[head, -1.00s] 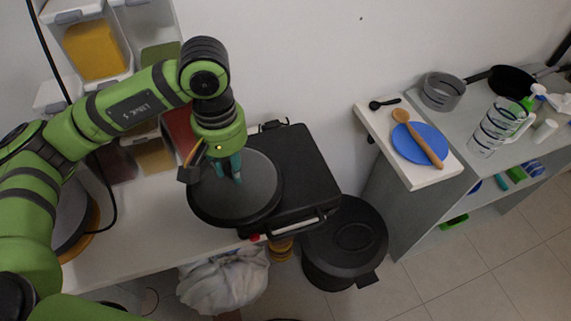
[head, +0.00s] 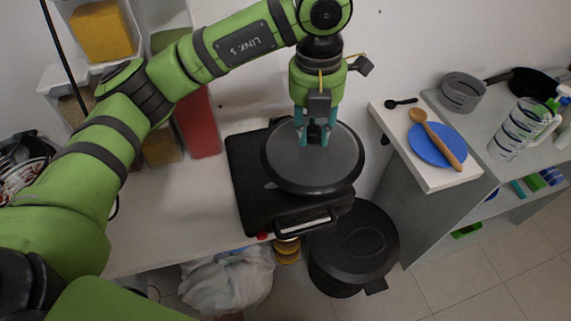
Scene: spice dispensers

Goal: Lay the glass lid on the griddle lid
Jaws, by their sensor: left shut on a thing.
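The glass lid (head: 313,168) is a dark grey round disc with a black rim. It is over the right part of the griddle lid (head: 250,170), the flat black top of the griddle with a front handle. I cannot tell whether the glass lid touches the griddle lid or hovers above it. My left gripper (head: 315,138) points down at the middle of the glass lid and is shut on its knob, which the fingers mostly hide. My right gripper is not in view.
The griddle stands on a white counter (head: 170,215) with spice dispensers (head: 103,32) and a red box (head: 197,122) behind. A black bin (head: 353,250) stands on the floor to the right. A white side board holds a blue plate (head: 430,146) and wooden spoon (head: 419,117).

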